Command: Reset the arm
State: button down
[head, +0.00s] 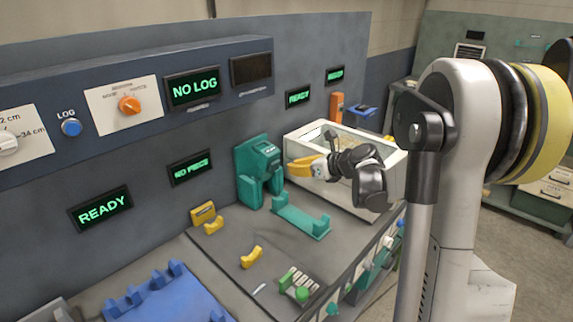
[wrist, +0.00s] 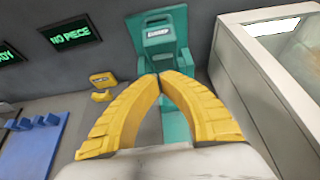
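My gripper (head: 296,167) is raised above the workbench, in front of the white-framed box and to the right of the teal machine. In the wrist view its two yellow fingers (wrist: 159,77) meet at the tips, with nothing seen between them. The teal machine (head: 254,172) stands against the wall; it also shows straight beyond the fingertips in the wrist view (wrist: 158,40). My arm reaches in from the right in the head view. Part of it hides the bench's right side.
A teal cradle (head: 302,222) lies below my gripper. The white-framed box (head: 393,186) stands close behind it. Yellow supports (head: 251,257) and a blue rack (head: 165,297) are on the bench. Wall displays read "NO LOG" (head: 194,88), "NO PIECE" (head: 190,168) and "READY" (head: 102,209).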

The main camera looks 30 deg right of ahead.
jog(key=p+v, duration=0.1)
jog(key=v, duration=0.5)
jog(key=shift+r, duration=0.35)
